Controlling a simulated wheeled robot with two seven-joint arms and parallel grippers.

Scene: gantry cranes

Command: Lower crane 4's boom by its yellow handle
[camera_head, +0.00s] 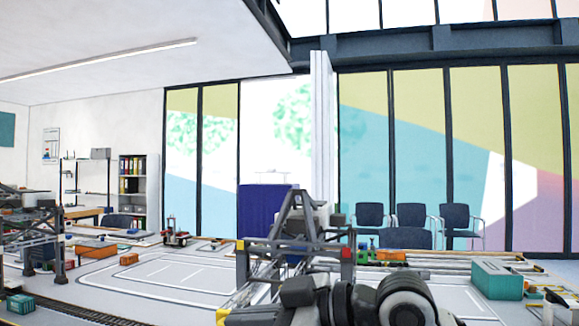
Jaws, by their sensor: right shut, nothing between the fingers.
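A grey lattice gantry crane (300,222) stands in front of me at the middle of the table, its A-shaped top rising above the table. Small yellow parts show on its left side, one at beam height (240,245) and one lower at the picture's bottom (222,315). I cannot tell which is the handle, nor read a crane number. My right gripper (298,291) is dark, shut and empty, low in front of this crane. My right arm hides much of the crane's lower part, and I cannot tell whether the gripper touches it. My left gripper is out of view.
Another grey crane (45,240) stands at the left beside a dark track. A teal container (497,280) lies at the right, and orange containers (96,249) lie at the left. Marked white table surface (175,275) is clear left of the middle crane. Chairs (411,215) stand behind.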

